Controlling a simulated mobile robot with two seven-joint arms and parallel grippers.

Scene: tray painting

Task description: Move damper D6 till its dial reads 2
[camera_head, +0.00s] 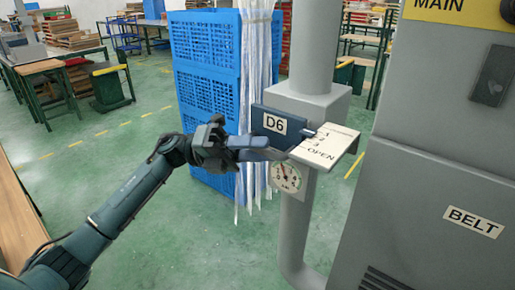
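Damper D6 is on a grey vertical duct. Its dark blue plate with a white D6 label (275,123) stands beside a light scale plate (326,148) marked 1, 2, 3 and OPEN. A small blue lever end (306,133) shows at the scale's left edge, near the upper marks. The round white dial (287,177) hangs below; its needle seems to point upward, but the reading is too small to tell. My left gripper (268,151) reaches in from the left, fingers just below the D6 plate and close to the lever. Whether it grips anything cannot be told. My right gripper is out of view.
The grey duct (293,230) runs down below the damper. A large grey cabinet labelled BELT (474,222) fills the right side. Blue crates (207,80) and hanging clear strips (258,60) stand behind my gripper. Green floor (130,150) is open at left; benches stand farther back.

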